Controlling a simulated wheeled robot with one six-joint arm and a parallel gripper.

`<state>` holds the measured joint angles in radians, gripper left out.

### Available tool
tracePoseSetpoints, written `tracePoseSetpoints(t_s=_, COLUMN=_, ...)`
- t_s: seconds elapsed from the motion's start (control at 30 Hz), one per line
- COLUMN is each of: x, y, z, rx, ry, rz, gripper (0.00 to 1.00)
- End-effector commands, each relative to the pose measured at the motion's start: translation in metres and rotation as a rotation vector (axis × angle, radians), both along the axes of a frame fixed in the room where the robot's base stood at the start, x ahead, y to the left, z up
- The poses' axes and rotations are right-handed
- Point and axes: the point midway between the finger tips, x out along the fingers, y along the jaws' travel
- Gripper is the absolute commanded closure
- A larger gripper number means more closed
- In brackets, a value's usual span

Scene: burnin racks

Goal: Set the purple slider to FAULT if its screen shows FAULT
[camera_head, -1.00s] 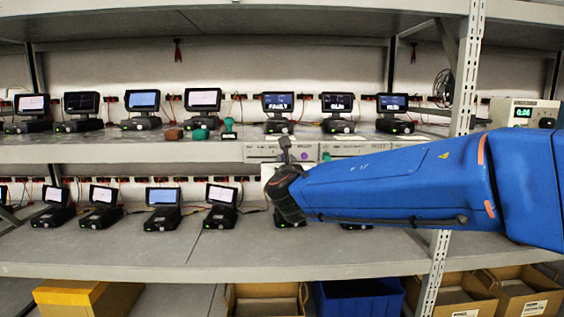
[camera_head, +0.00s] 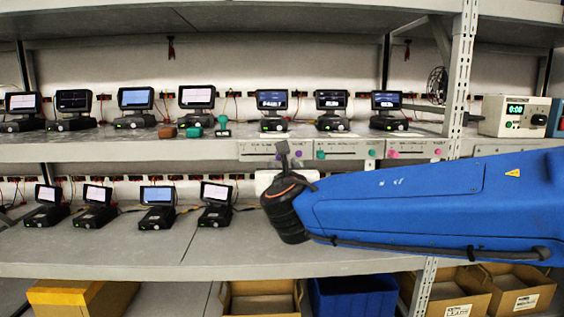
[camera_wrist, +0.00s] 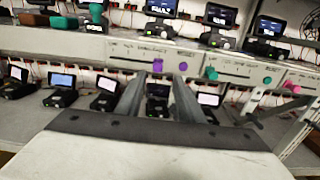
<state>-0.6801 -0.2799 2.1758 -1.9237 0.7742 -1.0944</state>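The purple slider panel (camera_head: 262,149) is the leftmost white panel on the upper shelf's front edge. In the wrist view two purple knobs show, a left one (camera_wrist: 157,66) and a right one (camera_wrist: 183,66). The black device above it has a dark screen (camera_head: 271,99) with a white word, too blurred to read surely now. My gripper (camera_head: 283,148) is in front of this panel in the head view. In the wrist view my gripper (camera_wrist: 156,82) has its fingers apart with nothing held between them, pointing just below the purple knobs.
A teal-knob panel (camera_head: 342,150) and a pink-knob panel (camera_head: 415,148) continue to the right. A shelf upright (camera_head: 460,75) stands right of them. Several small devices stand on the lower shelf (camera_head: 120,245). Brown and teal blocks (camera_head: 195,131) lie on the upper shelf.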

Motion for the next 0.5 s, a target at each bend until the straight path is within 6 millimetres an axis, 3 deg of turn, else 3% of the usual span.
tracePoseSetpoints(t_s=0.2, x=-0.039, y=0.001, z=0.000, rx=0.001, ry=0.000, rz=0.003, gripper=0.66)
tracePoseSetpoints(t_s=0.5, x=-0.078, y=0.003, z=0.000, rx=0.000, ry=0.000, rz=0.002, gripper=0.66)
